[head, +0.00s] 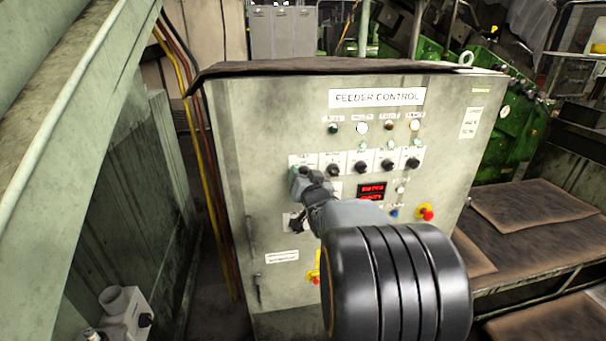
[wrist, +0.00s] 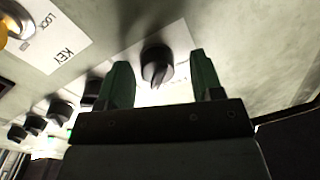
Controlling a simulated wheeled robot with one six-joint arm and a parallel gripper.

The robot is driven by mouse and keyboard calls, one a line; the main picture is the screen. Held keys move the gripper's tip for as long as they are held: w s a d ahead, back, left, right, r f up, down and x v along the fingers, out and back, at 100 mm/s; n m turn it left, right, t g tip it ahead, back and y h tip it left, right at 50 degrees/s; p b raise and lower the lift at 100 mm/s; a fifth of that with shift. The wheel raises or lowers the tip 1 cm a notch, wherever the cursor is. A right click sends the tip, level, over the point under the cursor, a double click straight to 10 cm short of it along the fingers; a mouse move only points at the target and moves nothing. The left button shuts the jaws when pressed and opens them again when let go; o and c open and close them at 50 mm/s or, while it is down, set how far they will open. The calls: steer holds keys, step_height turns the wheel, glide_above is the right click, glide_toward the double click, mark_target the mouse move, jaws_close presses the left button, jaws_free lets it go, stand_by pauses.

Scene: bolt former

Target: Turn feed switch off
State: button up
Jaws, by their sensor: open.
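The feeder control cabinet (head: 260,130) stands ahead with a row of black rotary switches, such as one (head: 333,170) in the middle left. Their small labels are too blurred to read, so I cannot tell which is the feed switch. My gripper (head: 299,180) is at the left end of the row and hides the switch there. In the wrist view, my gripper (wrist: 160,61) is open, with its two green fingers on either side of a black knob (wrist: 156,64) on a white plate. Gaps show between the knob and both fingers.
Several indicator lamps (head: 362,128) sit above the switches. A red display (head: 371,190) and a red emergency button (head: 427,214) lie lower right. A key lock plate (wrist: 62,40) shows in the wrist view. A brown-topped bench (head: 525,235) stands right of the cabinet.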

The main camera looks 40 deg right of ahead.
steer(key=shift+d, duration=0.15)
steer(key=shift+c, duration=1.1)
steer(key=c, duration=0.7)
steer(key=shift+f+b, duration=0.1)
steer(key=shift+b, duration=0.35)
steer(key=n+b, duration=0.8)
steer(key=shift+n+g, duration=0.3)
steer(key=shift+n, duration=0.1)
